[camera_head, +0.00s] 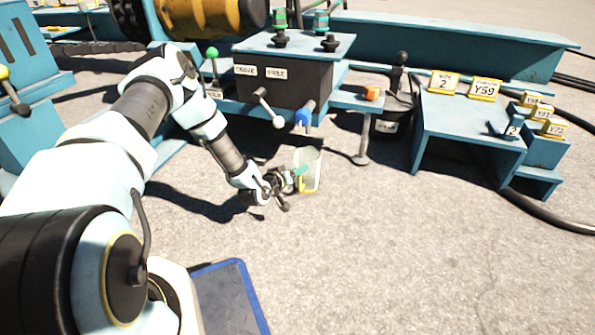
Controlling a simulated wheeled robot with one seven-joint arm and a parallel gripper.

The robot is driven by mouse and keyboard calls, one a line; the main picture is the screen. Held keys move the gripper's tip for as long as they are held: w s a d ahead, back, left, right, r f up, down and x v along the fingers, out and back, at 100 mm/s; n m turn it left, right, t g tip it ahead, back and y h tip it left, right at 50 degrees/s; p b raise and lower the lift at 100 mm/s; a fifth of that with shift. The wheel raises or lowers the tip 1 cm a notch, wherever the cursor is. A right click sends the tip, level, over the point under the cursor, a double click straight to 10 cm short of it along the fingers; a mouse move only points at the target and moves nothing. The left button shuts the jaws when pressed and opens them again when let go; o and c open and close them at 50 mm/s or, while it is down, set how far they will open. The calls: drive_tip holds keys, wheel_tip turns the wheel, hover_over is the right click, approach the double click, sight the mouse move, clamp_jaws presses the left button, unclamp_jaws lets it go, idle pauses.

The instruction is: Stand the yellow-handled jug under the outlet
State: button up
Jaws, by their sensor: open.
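A clear jug (312,160) with yellow along its lower left side and base stands upright on the concrete, in front of the dark control box (283,78). A short blue-ended pipe or lever (303,117) sticks out of the box's lower front, above and slightly left of the jug; I cannot tell for sure whether it is the outlet. My gripper (286,187) is open, low, right at the jug's left side. Whether its fingers touch the jug or straddle the handle is too small to tell. The handle is partly hidden by the gripper.
A white-knobbed lever (278,122) hangs from the box, left of the blue end. A blue bench (470,118) with yellow tags is farther right. Open concrete lies in front.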

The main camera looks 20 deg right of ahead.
drive_tip(key=shift+r, duration=0.15)
drive_tip(key=p+v, duration=0.5)
drive_tip(key=v, duration=0.7)
drive_tip(key=w+a+r+g+y, duration=0.15)
drive_tip(key=a+r+y, duration=0.25)
drive_tip(key=a+r, duration=0.45)
drive_tip(key=w+a+r+g+y, duration=0.1)
drive_tip(key=w+a+r+y, duration=0.2)
drive_tip(key=a+r+y, duration=0.35)
drive_tip(key=s+a+r+n+g+y, duration=0.1)
drive_tip(key=s+a+r+n+g, duration=0.2)
drive_tip(key=s+a+r, duration=1.1)
drive_tip(key=shift+s+a+r+n+g, duration=0.35)
drive_tip(key=shift+s+a, duration=0.15)
drive_tip(key=shift+s, duration=0.55)
